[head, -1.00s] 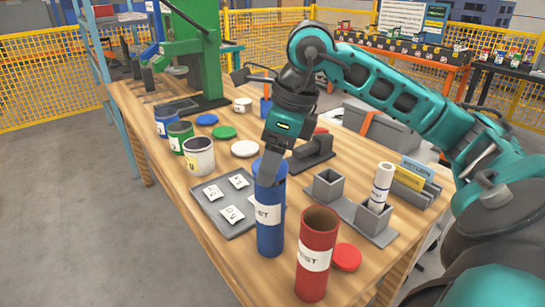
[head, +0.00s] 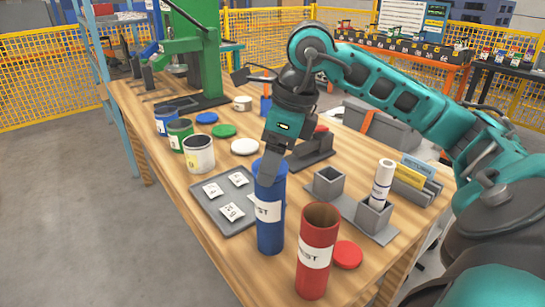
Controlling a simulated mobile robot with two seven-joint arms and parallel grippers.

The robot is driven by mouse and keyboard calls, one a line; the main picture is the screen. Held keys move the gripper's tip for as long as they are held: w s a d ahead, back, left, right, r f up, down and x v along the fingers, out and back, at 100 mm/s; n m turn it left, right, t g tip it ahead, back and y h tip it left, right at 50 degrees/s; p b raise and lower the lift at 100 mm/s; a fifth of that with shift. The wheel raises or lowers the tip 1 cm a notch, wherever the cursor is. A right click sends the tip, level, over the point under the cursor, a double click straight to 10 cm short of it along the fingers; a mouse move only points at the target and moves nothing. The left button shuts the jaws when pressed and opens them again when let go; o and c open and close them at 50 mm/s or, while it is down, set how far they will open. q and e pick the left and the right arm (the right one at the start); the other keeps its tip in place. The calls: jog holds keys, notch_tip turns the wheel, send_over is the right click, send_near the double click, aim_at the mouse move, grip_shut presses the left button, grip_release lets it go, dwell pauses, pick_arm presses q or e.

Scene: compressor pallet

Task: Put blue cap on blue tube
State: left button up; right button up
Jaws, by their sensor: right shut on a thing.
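The blue tube (head: 270,225) stands upright on the wooden table, with a white label band. My right gripper (head: 270,165) points down at its top end, shut on the blue cap (head: 262,166). The cap sits at the tube's mouth, and the fingers partly hide it. I cannot tell whether it is fully seated. My left gripper is not in view.
An open red tube (head: 316,255) stands close in front, with a red cap (head: 347,254) beside it. A grey tray (head: 238,228) with white packets lies left of the blue tube. A grey holder (head: 352,208) with a white roll stands to the right. Cans and lids stand behind.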

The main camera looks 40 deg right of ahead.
jog(key=shift+f, duration=0.15)
dwell(0.5)
jog(key=o, duration=1.2)
